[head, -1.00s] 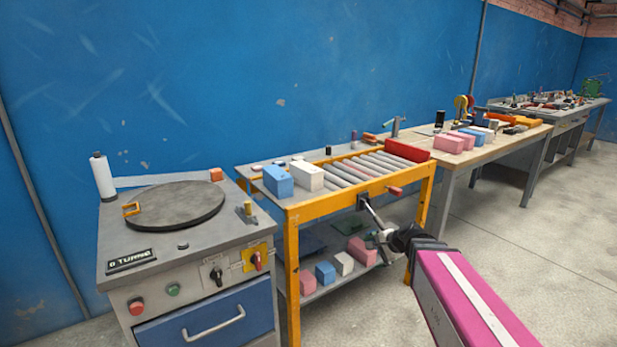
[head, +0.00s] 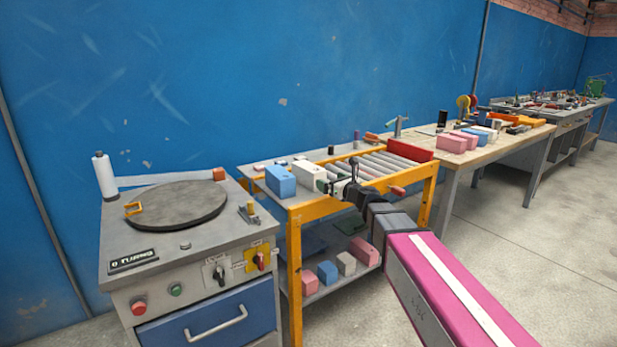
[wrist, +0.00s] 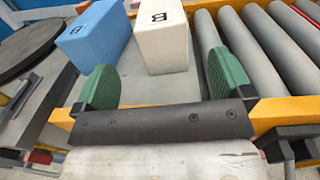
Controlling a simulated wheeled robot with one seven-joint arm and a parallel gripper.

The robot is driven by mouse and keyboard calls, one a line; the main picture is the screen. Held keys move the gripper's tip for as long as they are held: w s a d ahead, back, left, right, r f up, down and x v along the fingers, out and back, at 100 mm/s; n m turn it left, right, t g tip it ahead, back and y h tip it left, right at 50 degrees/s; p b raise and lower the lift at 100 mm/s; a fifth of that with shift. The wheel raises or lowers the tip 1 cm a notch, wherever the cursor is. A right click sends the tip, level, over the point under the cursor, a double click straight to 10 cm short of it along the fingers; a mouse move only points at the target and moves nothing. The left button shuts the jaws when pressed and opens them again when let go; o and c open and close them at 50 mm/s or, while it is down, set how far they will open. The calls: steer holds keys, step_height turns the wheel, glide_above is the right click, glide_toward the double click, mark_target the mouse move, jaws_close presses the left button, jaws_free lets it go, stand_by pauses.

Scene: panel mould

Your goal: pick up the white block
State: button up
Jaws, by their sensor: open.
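The white block (wrist: 163,42) stands on the grey top of the yellow-framed roller table, beside a blue block (wrist: 95,35). In the head view the white block (head: 308,176) is just right of the blue block (head: 280,181). My gripper (wrist: 165,82) has two green pads spread wide apart, with nothing between them. In the wrist view the white block lies ahead of the gap between the pads, apart from them. In the head view my gripper (head: 340,184) is at the table's front edge, right of the white block, and its fingers are small there.
Grey rollers (wrist: 265,55) lie right of the white block. The yellow front rail (head: 320,209) runs below my gripper. A machine with a round dark plate (head: 178,204) stands left. Several blocks sit on the lower shelf (head: 325,288).

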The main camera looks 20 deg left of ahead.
mark_target(320, 176)
steer(key=x, duration=0.7)
steer(key=shift+w+f, duration=0.2)
steer(key=c, duration=1.2)
steer(key=shift+c, duration=1)
steer(key=shift+r, duration=0.15)
